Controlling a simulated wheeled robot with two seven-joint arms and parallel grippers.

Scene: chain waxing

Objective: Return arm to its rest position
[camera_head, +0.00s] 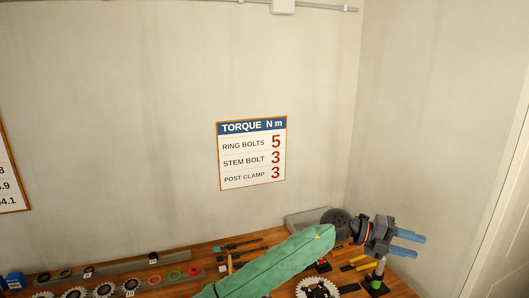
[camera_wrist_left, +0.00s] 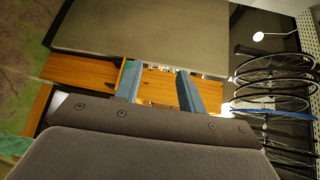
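My left arm, in a green sleeve (camera_head: 275,265), reaches across the lower right of the head view. My left gripper (camera_head: 410,244) is above the right end of the wooden workbench and points right. Its two blue fingers are apart with nothing between them. In the left wrist view the fingers (camera_wrist_left: 159,88) also stand apart and empty. My right arm and right gripper are in neither view.
The workbench (camera_head: 200,250) holds several chainrings (camera_head: 103,289), tools and small parts. A grey tray (camera_head: 307,216) stands at its back right, near the wall corner. A torque sign (camera_head: 252,153) hangs above. Several wheels (camera_wrist_left: 272,85) show at the right of the wrist view.

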